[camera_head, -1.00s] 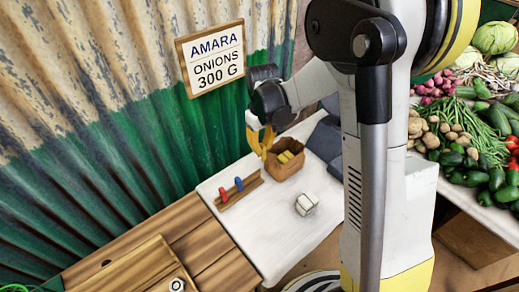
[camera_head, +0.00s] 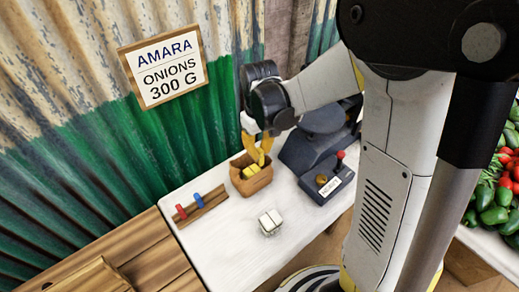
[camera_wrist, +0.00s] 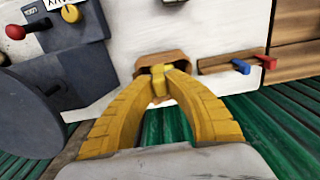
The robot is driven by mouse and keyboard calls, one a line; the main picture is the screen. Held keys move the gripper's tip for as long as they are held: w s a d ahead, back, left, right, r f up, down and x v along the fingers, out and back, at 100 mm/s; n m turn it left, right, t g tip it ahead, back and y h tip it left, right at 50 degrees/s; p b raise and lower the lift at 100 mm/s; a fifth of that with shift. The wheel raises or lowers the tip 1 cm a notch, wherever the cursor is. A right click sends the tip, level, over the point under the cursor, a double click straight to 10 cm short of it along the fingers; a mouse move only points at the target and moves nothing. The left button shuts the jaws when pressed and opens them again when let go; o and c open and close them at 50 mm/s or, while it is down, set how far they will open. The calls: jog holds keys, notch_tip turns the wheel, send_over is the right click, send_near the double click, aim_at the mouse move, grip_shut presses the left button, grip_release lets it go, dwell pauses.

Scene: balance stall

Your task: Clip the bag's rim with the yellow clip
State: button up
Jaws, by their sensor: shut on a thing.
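The small brown bag (camera_head: 251,186) stands open on the white table top in the head view; its rim (camera_wrist: 146,60) shows in the wrist view. My gripper (camera_head: 258,160) points down at the bag's mouth, its yellow fingers close together. In the wrist view my gripper (camera_wrist: 169,68) is shut on the yellow clip (camera_wrist: 159,84), which lies at the fingertips over the bag's opening. Clip and fingers share one colour, so I cannot tell whether the clip touches the rim. Yellow also shows inside the bag in the head view.
A wooden rack (camera_head: 203,207) with a red clip (camera_head: 182,212) and a blue clip (camera_head: 197,200) lies left of the bag. A dark scale (camera_head: 317,150) stands close on its right. A pale block (camera_head: 270,222) sits in front on the white table (camera_head: 225,248).

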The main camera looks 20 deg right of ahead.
aim_at(260, 171)
jog(key=shift+f+b, duration=2.8)
jog(key=shift+f, duration=0.95)
jog(key=o, duration=0.8)
notch_tip(260, 171, up, 12)
jog(key=shift+r, duration=0.1)
